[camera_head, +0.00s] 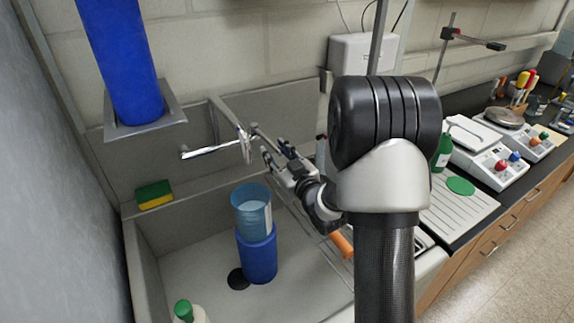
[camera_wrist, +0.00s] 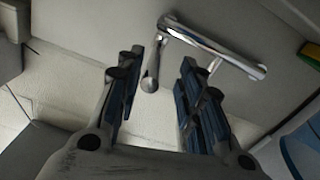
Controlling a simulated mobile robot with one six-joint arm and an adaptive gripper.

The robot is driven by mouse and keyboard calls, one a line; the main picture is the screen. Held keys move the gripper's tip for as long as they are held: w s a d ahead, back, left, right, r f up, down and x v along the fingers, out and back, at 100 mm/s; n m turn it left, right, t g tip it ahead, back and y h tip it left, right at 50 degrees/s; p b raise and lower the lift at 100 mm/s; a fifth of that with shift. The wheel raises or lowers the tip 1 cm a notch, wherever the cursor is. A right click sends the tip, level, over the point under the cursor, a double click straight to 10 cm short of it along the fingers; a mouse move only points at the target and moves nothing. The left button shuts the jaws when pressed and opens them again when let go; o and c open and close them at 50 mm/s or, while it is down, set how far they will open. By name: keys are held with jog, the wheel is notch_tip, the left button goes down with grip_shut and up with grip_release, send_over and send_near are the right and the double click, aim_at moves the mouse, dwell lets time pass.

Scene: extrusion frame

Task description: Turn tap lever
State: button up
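The chrome tap (camera_head: 212,150) is on the sink's back wall, with its spout pointing left. In the wrist view the tap (camera_wrist: 215,42) crosses the top, and a short chrome lever with a rounded end (camera_wrist: 150,80) points down between my fingertips. My gripper (camera_head: 262,142) is just right of the tap in the head view. In the wrist view my gripper (camera_wrist: 158,75) has its fingers apart, one on each side of the lever, with gaps visible. Whether either finger touches it is unclear. In the head view the lever is hard to separate from the fingers.
A clear blue cup (camera_head: 251,212) stands on a blue cylinder (camera_head: 258,258) in the sink, below the tap. A yellow-green sponge (camera_head: 154,194) lies on the left ledge. A tall blue cylinder (camera_head: 120,60) stands at the back left. White instruments (camera_head: 487,158) occupy the right counter.

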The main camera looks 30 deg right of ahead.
jog(key=s, duration=0.8)
jog(key=shift+s+d, duration=0.2)
jog(key=s+a+r+m+g, duration=0.1)
jog(key=s+a+g, duration=0.3)
jog(key=s, duration=0.5)
jog(key=s+a+r+m+g, duration=0.1)
jog(key=s+a+g, duration=0.4)
jog(key=s, duration=0.5)
jog(key=s+a+r+g, duration=0.2)
jog(key=s+a+g, duration=0.2)
jog(key=s, duration=0.5)
jog(key=shift+s+a+r+m+h, duration=0.3)
jog(key=shift+s+a+m, duration=0.1)
jog(key=shift+a, duration=0.4)
